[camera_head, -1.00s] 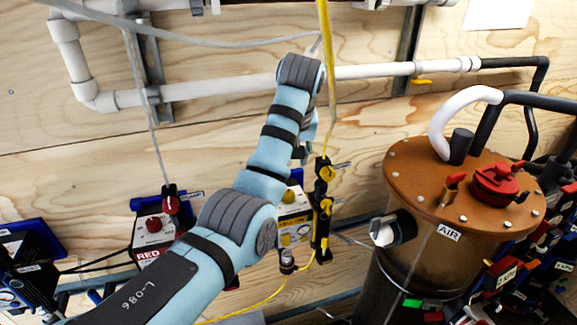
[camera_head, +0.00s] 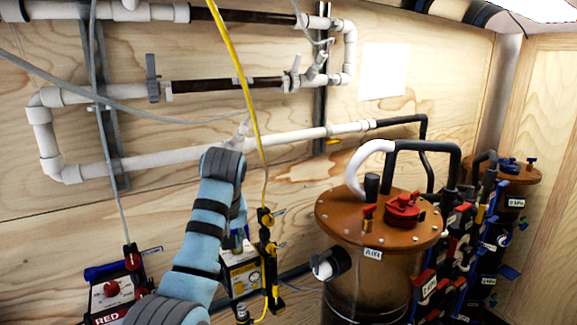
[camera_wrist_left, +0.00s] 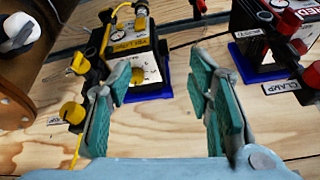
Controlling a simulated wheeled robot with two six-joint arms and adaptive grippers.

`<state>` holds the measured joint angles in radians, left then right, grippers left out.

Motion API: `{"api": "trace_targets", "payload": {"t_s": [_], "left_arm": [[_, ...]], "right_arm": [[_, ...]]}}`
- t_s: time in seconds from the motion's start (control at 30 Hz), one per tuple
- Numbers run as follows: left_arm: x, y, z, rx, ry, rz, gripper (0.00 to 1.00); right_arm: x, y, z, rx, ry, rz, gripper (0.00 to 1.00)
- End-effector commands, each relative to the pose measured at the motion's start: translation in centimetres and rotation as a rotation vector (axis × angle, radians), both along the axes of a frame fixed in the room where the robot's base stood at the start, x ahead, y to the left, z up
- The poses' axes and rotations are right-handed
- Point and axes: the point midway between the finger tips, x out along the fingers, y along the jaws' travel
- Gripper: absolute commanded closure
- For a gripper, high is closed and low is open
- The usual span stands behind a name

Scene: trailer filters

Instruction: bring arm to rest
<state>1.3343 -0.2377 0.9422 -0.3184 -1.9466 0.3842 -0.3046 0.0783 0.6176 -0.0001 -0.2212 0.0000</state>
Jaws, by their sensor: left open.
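My left arm (camera_head: 196,246), light blue with grey and black bands, rises from the bottom of the head view. Its wrist end stands in front of the plywood wall, just below the white pipe (camera_head: 190,156). In the left wrist view my left gripper (camera_wrist_left: 163,85) is open, with its green-padded fingers spread and nothing between them. Beyond the fingers are a yellow-labelled box (camera_wrist_left: 137,45) on a blue base and a red-labelled box (camera_wrist_left: 265,42). In the head view the gripper fingers are mostly hidden behind the wrist. My right gripper is in neither view.
A yellow hose (camera_head: 235,62) hangs right beside the wrist. A brown-lidded canister (camera_head: 340,208) with red knob and black hoses stands to the right. The red box (camera_head: 112,293) stands left of the arm. Bare plywood (camera_head: 60,225) shows at left.

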Motion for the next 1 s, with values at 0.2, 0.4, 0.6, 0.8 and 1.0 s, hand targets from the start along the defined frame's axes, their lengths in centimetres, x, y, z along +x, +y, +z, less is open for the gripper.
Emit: {"api": "trace_targets", "payload": {"t_s": [0.2, 0.4, 0.6, 0.8, 1.0], "left_arm": [[0.3, 0.9, -2.8, 0.002, 0.013, -0.006, 0.53], [0.5, 1.7, -6.7, 0.001, 0.028, -0.022, 0.53], [0.6, 2.2, -12.9, 0.0, 0.05, -0.057, 0.53], [-0.8, 3.0, -23.6, -0.006, 0.09, -0.114, 0.53], [-7.4, 4.6, -40.1, -0.023, 0.151, -0.188, 0.53]], "right_arm": [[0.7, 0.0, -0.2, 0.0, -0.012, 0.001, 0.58], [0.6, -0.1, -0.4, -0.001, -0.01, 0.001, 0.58], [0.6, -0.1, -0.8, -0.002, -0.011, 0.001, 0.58], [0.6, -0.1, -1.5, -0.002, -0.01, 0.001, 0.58], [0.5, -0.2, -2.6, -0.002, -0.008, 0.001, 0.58]]}}
